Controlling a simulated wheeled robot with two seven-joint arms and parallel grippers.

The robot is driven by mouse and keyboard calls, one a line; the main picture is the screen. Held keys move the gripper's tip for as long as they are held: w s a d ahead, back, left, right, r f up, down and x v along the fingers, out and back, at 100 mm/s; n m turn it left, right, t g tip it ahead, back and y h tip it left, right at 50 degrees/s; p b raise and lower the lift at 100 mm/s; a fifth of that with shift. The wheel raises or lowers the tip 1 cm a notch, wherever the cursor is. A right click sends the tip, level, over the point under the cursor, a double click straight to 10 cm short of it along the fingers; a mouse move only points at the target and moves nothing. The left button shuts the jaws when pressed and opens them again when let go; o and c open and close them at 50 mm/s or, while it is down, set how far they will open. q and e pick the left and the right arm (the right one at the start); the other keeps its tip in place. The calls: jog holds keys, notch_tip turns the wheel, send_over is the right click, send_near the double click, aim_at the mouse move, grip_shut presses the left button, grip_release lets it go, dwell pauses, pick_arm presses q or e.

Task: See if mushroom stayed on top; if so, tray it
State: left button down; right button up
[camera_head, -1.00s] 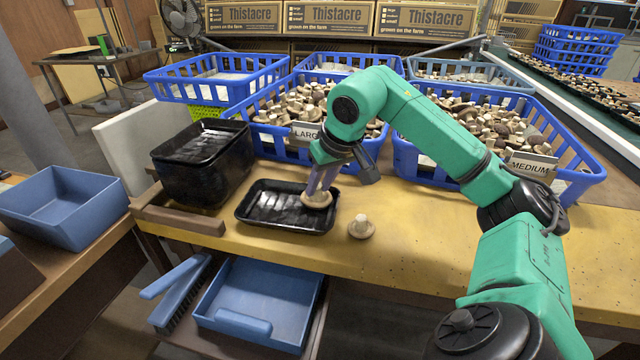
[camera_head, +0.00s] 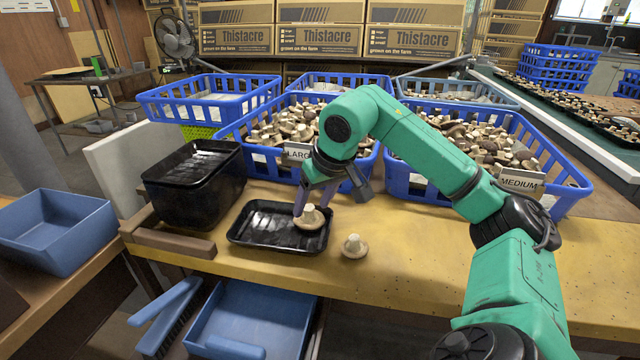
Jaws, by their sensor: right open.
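A mushroom (camera_head: 310,221) sits stem up at the right end of the black tray (camera_head: 262,240) on the yellow table. My right gripper (camera_head: 314,204) is open, just above and behind this mushroom, with its fingers close around the stem; whether they touch it I cannot tell. A second mushroom (camera_head: 353,246) lies stem up on the bare table to the right of the tray. My left gripper is out of view.
A stack of black trays (camera_head: 195,185) stands left of the tray. Blue crates of mushrooms, labelled LARGE (camera_head: 297,153) and MEDIUM (camera_head: 521,182), stand behind. A blue bin (camera_head: 57,232) is at far left. The table's front right is clear.

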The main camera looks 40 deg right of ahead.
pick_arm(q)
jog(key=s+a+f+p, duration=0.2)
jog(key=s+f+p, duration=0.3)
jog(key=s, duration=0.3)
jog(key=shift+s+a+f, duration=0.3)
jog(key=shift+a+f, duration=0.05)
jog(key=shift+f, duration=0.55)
pick_arm(e)
jog(key=v, duration=1.3)
jog(key=shift+s+r, duration=0.2)
jog(key=shift+r, duration=0.15)
